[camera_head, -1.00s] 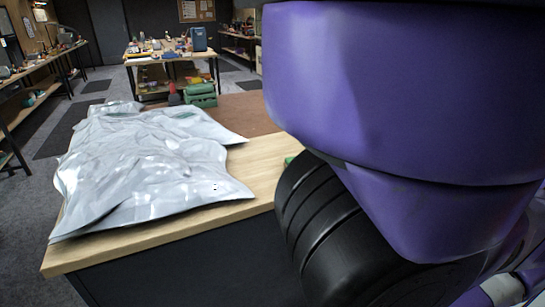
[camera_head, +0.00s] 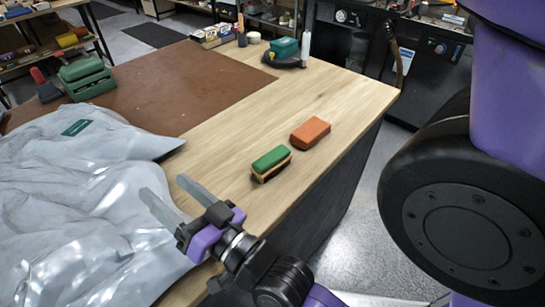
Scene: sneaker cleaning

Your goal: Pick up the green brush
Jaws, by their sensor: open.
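The green brush (camera_head: 270,158) lies on the wooden table, its green top up and a tan and dark layer showing below. My gripper (camera_head: 169,196) is open and empty, with its two grey fingers apart. It is to the left of the brush and nearer to me, over the table's front edge beside the silver bag. The fingers point away to the upper left, not at the brush. Nothing hides the brush.
An orange-brown block (camera_head: 310,133) lies just right of the brush. A crumpled silver bag (camera_head: 80,215) covers the left of the table (camera_head: 345,95). A brown mat (camera_head: 180,85), a green case (camera_head: 86,78) and a teal item (camera_head: 285,48) are farther back. Bare wood surrounds the brush.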

